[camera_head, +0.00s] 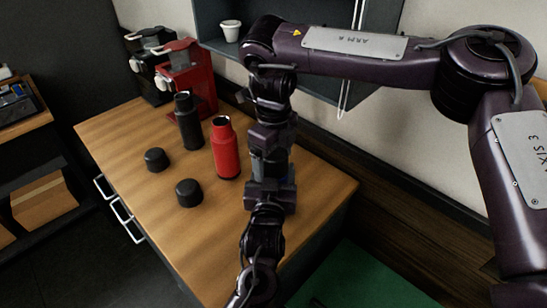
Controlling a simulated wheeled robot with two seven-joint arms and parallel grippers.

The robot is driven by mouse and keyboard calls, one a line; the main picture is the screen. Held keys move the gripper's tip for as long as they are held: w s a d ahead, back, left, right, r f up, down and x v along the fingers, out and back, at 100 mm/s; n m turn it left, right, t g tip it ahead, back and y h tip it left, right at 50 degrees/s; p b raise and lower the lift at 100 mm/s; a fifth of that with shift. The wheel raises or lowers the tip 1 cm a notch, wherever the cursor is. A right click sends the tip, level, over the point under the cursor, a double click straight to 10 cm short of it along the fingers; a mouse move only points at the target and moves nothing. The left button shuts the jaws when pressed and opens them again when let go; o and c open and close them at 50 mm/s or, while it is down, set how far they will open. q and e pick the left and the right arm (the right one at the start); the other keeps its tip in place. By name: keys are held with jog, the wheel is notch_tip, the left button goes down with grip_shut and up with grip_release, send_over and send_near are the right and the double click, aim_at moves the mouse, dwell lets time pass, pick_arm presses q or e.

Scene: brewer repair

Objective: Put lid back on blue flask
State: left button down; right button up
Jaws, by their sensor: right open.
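No clearly blue flask shows; I see a dark, nearly black flask (189,124) and a red flask (225,150), both upright on the wooden counter. Two short black lids lie on the counter: one farther lid (156,160) left of the dark flask, and one nearer lid (189,193) left of and below the red flask. Both are apart from the flasks. My right arm hangs down just right of the red flask. My right gripper (248,287), at the bottom edge and partly cut off, is open, with nothing visible in it. My left gripper is out of view.
A red brewer (194,75) and a black brewer (147,62) stand at the counter's (120,133) back. A white cup (231,31) sits on a grey wall shelf. Drawer handles show on the counter's left side. The counter's front part is mostly clear.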

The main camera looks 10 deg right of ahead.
notch_tip(320, 180, up, 4)
jog(key=shift+r, duration=0.2)
jog(key=shift+r, duration=0.1)
jog(key=shift+c, duration=1.4)
jog(key=r+n, duration=0.1)
jog(key=n, duration=0.3)
jog(key=shift+r, duration=0.4)
jog(key=n, duration=0.2)
jog(key=r+n, duration=0.1)
jog(key=shift+r+n, duration=0.2)
jog(key=shift+n, duration=0.2)
jog(key=shift+f, duration=4)
jog(key=shift+c, duration=0.2)
